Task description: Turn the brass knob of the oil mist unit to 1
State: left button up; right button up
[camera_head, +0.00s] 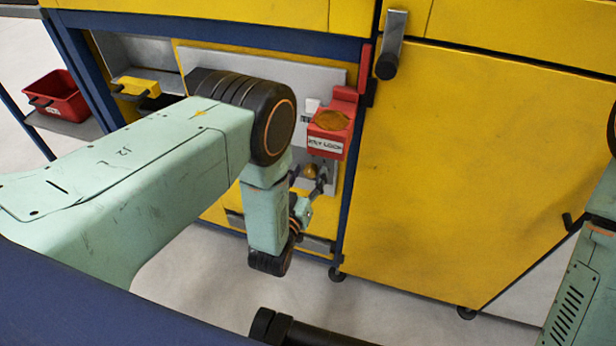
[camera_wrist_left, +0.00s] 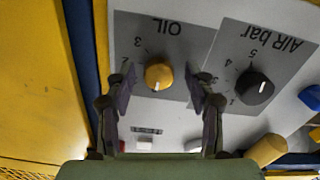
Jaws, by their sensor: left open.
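The brass knob (camera_wrist_left: 158,76) sits on a grey plate marked OIL (camera_wrist_left: 180,45), upside down in the left wrist view. Its white mark points toward the bottom of that picture. The digit 3 and part of a 2 show at its left; I cannot make out a 1. My left gripper (camera_wrist_left: 161,80) is open, one finger on each side of the knob, with no clear contact. In the head view the knob (camera_head: 311,171) shows small beside my left gripper (camera_head: 309,186), below the red box. My right gripper is not seen.
A black AIR bar knob (camera_wrist_left: 255,87) is just right of the OIL plate. A red box with a lock label (camera_head: 331,125) juts out above the gripper in the head view. A yellow cabinet (camera_head: 450,180) stands at the right. A red bin (camera_head: 56,96) is at far left.

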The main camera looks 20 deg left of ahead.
pick_arm(q)
jog(key=shift+w+d, duration=0.1)
grip_shut()
dwell(0.4)
jog(key=shift+m, duration=0.3)
jog(key=m, duration=0.3)
jog(key=shift+m, duration=0.4)
jog(key=m, duration=0.4)
jog(key=shift+p, duration=0.35)
jog(key=shift+m, duration=0.3)
